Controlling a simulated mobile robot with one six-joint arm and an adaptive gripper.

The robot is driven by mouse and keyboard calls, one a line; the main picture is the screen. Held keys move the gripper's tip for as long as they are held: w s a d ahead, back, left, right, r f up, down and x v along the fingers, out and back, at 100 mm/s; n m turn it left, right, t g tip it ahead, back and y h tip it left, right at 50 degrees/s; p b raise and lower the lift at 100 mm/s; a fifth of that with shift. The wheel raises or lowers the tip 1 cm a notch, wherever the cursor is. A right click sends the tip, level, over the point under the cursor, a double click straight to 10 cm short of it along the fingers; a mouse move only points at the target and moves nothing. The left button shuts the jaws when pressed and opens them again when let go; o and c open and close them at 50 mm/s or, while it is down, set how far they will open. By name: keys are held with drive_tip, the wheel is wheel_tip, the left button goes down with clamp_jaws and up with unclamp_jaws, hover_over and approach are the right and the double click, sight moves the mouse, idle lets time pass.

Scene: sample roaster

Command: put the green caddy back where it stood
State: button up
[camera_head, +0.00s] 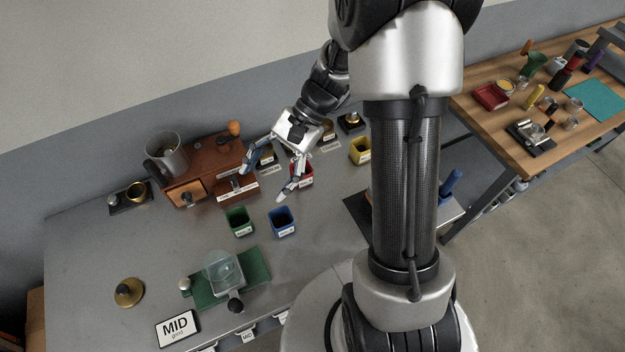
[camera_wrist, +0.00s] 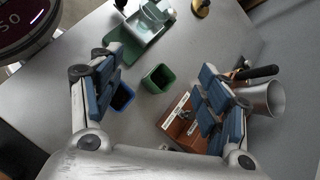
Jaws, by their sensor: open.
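The green caddy (camera_head: 238,221) stands upright on the grey bench, just left of the blue caddy (camera_head: 282,221) and apart from it. It also shows in the wrist view (camera_wrist: 157,80), between my spread fingers and below them. My gripper (camera_head: 266,178) is open and empty. In the head view it is above the bench, behind the two caddies and in front of the wooden grinder's right end. The red caddy (camera_head: 306,180) is partly hidden by my gripper. Small labels lie on the bench behind it.
The wooden grinder (camera_head: 185,193) with a metal cup stands left of my gripper. A green mat (camera_head: 258,270) with a clear-topped device lies in front of the caddies. A yellow caddy (camera_head: 360,151) stands at the right.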

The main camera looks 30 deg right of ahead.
drive_tip(key=s+d+r+n+t+h, duration=0.3)
drive_tip(key=s+r+n+t+h, duration=0.3)
drive_tip(key=s+r+n, duration=0.5)
drive_tip(key=shift+s+r+t+h, duration=0.3)
drive_tip(key=shift+s+r+h, duration=1.1)
drive_tip(key=shift+s+r, duration=0.9)
drive_tip(key=shift+w+r, duration=0.15)
drive_tip(key=shift+w, duration=0.1)
drive_tip(key=shift+f+b, duration=0.9)
